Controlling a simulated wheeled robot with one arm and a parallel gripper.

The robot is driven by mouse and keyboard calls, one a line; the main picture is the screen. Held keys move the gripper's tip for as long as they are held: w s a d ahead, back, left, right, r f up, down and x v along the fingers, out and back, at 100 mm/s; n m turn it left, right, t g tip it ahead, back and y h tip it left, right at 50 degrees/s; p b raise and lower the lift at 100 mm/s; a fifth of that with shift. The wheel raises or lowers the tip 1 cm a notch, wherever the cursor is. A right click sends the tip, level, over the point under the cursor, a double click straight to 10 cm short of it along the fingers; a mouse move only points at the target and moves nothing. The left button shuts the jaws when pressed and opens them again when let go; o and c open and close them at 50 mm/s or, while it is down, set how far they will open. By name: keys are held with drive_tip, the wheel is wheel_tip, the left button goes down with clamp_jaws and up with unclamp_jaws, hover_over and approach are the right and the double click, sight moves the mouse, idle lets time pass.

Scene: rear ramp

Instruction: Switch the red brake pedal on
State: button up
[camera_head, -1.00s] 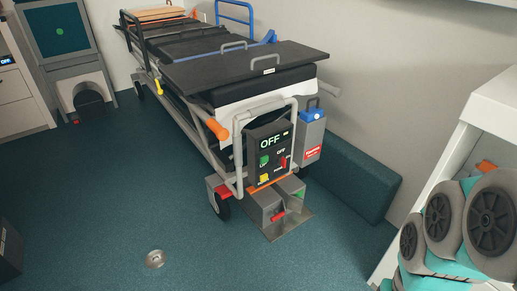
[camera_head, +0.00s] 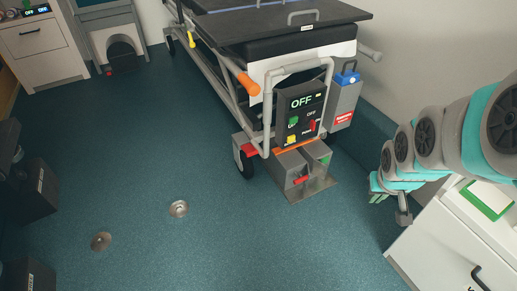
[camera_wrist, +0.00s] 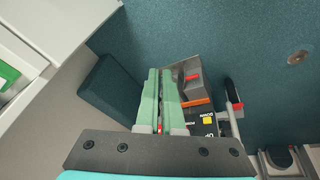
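The red brake pedal (camera_head: 301,180) sits on the front of a grey metal pedal box (camera_head: 288,169) at the foot of the stretcher. In the wrist view the red pedal (camera_wrist: 192,77) shows just right of my fingers. A green pedal (camera_head: 325,160) is beside it, further right in the head view. My gripper (camera_head: 378,198) is in the air to the right of the pedal box, apart from it. In the wrist view its two pale green fingers (camera_wrist: 159,70) lie side by side, nearly touching, with nothing visible held. They hide part of the box.
A black control panel (camera_head: 300,112) reading OFF stands above the pedals. A wheel with a red part (camera_head: 247,157) is left of the box. A white cabinet (camera_head: 440,240) is at lower right. A dark bench (camera_head: 374,135) lines the wall. Floor in front is clear.

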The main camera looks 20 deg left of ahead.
sight(250, 149)
drive_tip(key=shift+n+t+y, duration=0.7)
drive_tip(key=shift+n+t, duration=0.1)
drive_tip(key=shift+t, duration=0.1)
drive_tip(key=w+a+f, duration=0.1)
drive_tip(key=w+a, duration=0.1)
drive_tip(key=w+a+f, duration=0.1)
drive_tip(key=w+a, duration=0.1)
drive_tip(key=w, duration=0.1)
drive_tip(key=w+a+f, duration=0.1)
drive_tip(key=w+f, duration=0.1)
drive_tip(key=w, duration=0.1)
drive_tip(key=shift+w+a+b, duration=0.15)
drive_tip(key=shift+a+b, duration=0.2)
drive_tip(key=shift+a, duration=0.05)
clamp_jaws()
drive_tip(key=w+a+f+n+t+y, duration=0.2)
drive_tip(key=w+a+f, duration=0.2)
drive_tip(key=w+a, duration=0.4)
drive_tip(key=a+f+n+t+y+b, duration=0.1)
drive_tip(key=a+f+y, duration=0.2)
drive_tip(key=a, duration=0.7)
drive_tip(key=w+a+f+n+y+b, duration=0.1)
drive_tip(key=a+f+y, duration=0.3)
drive_tip(key=a, duration=0.7)
drive_tip(key=shift+f+n+t+y, duration=0.2)
drive_tip(key=shift+n+t+y, duration=0.1)
drive_tip(key=shift+n+t, duration=0.15)
